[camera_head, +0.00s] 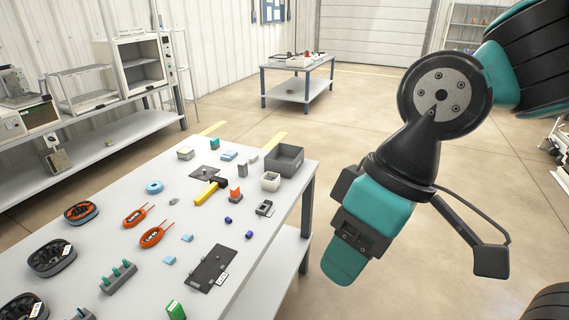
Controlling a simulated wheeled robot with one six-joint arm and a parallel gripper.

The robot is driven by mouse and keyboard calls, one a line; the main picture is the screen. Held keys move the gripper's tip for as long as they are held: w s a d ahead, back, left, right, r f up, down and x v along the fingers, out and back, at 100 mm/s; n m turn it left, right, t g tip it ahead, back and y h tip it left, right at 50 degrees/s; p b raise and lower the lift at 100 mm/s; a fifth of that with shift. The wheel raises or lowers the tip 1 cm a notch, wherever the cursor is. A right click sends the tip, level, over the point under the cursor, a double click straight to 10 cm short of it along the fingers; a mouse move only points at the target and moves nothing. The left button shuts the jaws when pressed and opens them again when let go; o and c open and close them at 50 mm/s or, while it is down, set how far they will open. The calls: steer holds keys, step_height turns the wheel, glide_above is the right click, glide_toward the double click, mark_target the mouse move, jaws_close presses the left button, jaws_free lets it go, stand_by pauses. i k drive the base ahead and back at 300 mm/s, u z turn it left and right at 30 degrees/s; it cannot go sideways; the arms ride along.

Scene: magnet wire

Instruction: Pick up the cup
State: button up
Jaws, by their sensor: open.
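No plainly cup-shaped thing stands out. The closest is a small whitish open-topped container (270,182), upright near the right edge of the table, in front of the grey bin. I cannot tell for sure that it is the cup. My gripper (348,258) hangs in the right half of the view, pointing down and to the left, off the right side of the table. It is apart from the container, and nothing shows held in it. Its fingers overlap from this angle, so the gap between them is hidden.
The white table (215,235) is crowded. A grey bin (285,158), a yellow-handled hammer (208,192), an orange-and-dark block (235,195) and a dark plate (209,268) lie around. Wire spools (52,257) are at the left. Floor right of the table is open.

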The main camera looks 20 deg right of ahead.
mark_target(271, 182)
steer(key=k, duration=0.6)
steer(key=z, duration=0.8)
steer(key=i, duration=0.65)
steer(key=z, duration=0.65)
steer(key=i, duration=1.4)
steer(key=u, duration=1.2)
steer(key=i, duration=0.3)
steer(key=u, duration=0.25)
